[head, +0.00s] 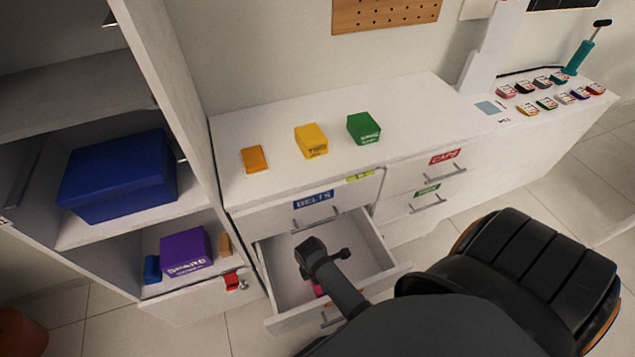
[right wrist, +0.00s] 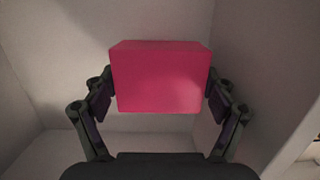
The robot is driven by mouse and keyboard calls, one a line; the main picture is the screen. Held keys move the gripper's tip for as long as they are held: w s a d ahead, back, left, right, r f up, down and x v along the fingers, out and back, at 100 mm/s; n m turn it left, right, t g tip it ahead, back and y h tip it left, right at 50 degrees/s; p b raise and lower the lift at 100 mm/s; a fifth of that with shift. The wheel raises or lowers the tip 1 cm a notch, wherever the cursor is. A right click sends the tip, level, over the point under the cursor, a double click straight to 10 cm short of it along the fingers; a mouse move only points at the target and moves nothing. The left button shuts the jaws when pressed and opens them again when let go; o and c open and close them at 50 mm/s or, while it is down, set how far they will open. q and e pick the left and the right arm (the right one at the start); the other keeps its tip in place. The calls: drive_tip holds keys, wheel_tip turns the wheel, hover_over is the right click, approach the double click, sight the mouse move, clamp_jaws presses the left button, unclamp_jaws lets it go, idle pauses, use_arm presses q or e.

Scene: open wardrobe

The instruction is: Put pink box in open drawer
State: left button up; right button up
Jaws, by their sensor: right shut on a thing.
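The open drawer (head: 364,243) juts out under the drawer labelled BELTS in the low white cabinet. My right gripper (head: 322,262) is over and within the outline of this drawer. In the right wrist view, its two fingers (right wrist: 160,97) are shut on the left and right sides of the pink box (right wrist: 160,72). In the head view only a small part of the pink box (head: 318,289) shows below the gripper. White drawer walls surround it in the wrist view. I cannot tell whether the box touches the drawer floor. My left gripper is not in view.
On the cabinet top are an orange box (head: 255,160), a yellow box (head: 311,141) and a green box (head: 364,128). The open shelf unit at left holds a blue box (head: 118,176) and a purple box (head: 185,250). The visible drawer floor is otherwise clear.

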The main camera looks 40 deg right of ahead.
drive_tip(key=shift+f, duration=0.9)
drive_tip(key=w, duration=0.2)
drive_tip(key=w+d+b, duration=0.1)
drive_tip(key=w, duration=0.1)
drive_tip(key=shift+w, duration=0.1)
drive_tip(key=shift+f, duration=0.6)
drive_tip(key=shift+s, duration=0.2)
drive_tip(key=o, duration=1.1)
drive_tip(key=shift+f, duration=0.1)
drive_tip(key=shift+c, duration=0.2)
